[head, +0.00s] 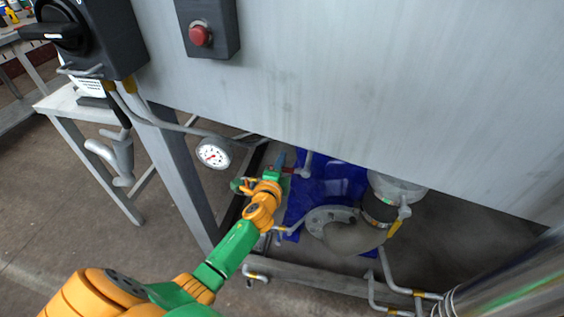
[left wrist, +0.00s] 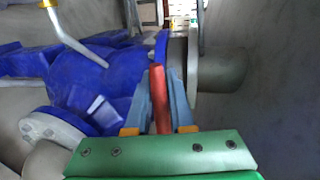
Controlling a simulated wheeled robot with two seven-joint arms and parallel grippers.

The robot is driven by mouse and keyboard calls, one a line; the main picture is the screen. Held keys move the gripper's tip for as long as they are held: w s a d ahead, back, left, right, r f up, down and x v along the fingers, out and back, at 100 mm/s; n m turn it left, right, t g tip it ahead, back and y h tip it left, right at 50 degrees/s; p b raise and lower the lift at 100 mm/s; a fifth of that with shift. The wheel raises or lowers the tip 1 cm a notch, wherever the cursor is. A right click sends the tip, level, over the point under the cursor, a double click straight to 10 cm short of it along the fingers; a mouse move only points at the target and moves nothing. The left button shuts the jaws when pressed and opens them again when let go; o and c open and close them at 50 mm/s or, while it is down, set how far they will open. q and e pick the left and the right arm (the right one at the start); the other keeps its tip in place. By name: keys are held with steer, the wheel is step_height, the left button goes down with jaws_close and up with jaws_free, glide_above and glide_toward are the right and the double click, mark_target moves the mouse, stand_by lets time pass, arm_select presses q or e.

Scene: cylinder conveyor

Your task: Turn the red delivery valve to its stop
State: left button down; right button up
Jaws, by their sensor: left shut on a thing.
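The red delivery valve handle (left wrist: 158,95) stands between the two grey-blue fingers of my left gripper (left wrist: 162,82) in the left wrist view. The gripper is shut on it. In the head view my left gripper (head: 277,172) reaches under the grey panel, beside the blue pump. Only a small red part of the handle (head: 288,171) shows there; the gripper hides the rest. The valve body is mostly hidden, so I cannot tell whether the handle is at its stop. My right gripper is in neither view.
The blue pump (head: 325,187) and its flanged pipe (head: 350,232) lie right of the gripper. A white dial gauge (head: 212,153) hangs to its left. The panel edge is close above, and a metal rail (head: 310,277) runs below. A red button (head: 200,36) is on the panel.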

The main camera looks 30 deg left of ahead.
arm_select(q)
steer(key=shift+r, duration=0.2)
stand_by(0.3)
steer(key=c, duration=0.8)
jaws_free()
steer(key=p+v, duration=0.1)
steer(key=v, duration=0.6)
steer(key=shift+p, duration=0.35)
steer(key=shift+s, duration=0.1)
